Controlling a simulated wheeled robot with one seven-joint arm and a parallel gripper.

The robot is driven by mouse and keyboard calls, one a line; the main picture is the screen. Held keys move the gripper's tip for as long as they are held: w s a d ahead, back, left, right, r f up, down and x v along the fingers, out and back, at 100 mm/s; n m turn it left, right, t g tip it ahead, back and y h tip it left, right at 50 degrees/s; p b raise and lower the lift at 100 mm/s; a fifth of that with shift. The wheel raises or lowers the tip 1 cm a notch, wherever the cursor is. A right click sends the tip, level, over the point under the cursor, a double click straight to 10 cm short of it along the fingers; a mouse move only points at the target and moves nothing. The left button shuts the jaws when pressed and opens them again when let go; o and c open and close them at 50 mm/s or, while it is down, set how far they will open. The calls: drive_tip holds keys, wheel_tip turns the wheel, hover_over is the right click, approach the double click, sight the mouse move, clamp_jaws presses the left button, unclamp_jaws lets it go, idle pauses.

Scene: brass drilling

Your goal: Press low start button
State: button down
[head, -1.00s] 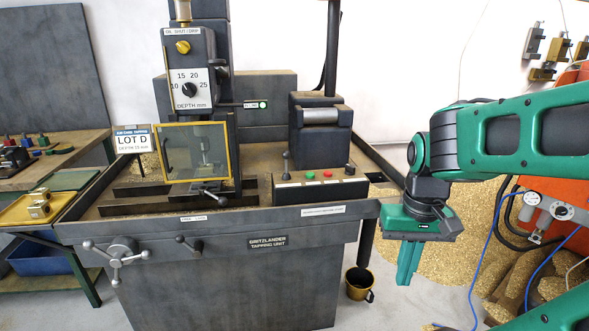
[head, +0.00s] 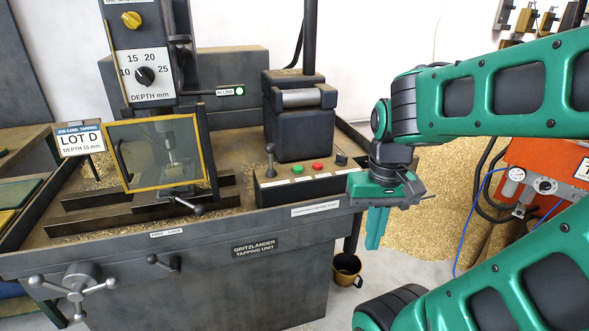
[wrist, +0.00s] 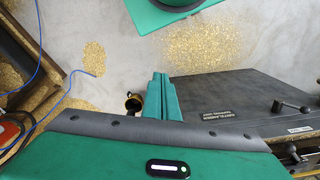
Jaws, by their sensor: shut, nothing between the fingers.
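The control panel (head: 283,190) at the right front of the tapping machine carries a green button (head: 297,169), a red button (head: 317,166) and an upright lever (head: 270,160) at its left end. A dark knob (head: 341,158) sits at its right end. The labels are too small to read, so I cannot tell which is the low start button. My gripper (head: 375,243) is shut and empty, pointing down to the right of the panel and apart from it. The shut fingers also show in the wrist view (wrist: 161,95), above the floor beside the machine's front.
The yellow-framed guard (head: 157,188) stands over the machine bed to the left. A black post (head: 310,40) rises behind the panel. A brass-coloured cup (head: 347,268) hangs low by the machine's right side. Gold chips (head: 437,190) cover the floor to the right.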

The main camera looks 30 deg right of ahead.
wheel_tip(320, 180, up, 11)
drive_tip(key=n+t+y, duration=0.1)
drive_tip(key=t+y, duration=0.2)
drive_tip(key=t, duration=0.6)
hover_over(302, 169)
drive_tip(key=shift+w+f, duration=0.1)
drive_tip(key=shift+f, duration=0.1)
drive_tip(key=shift+a, duration=0.1)
drive_tip(key=shift+f, duration=4.45)
drive_tip(key=shift+f, duration=0.1)
drive_tip(key=shift+f, duration=0.25)
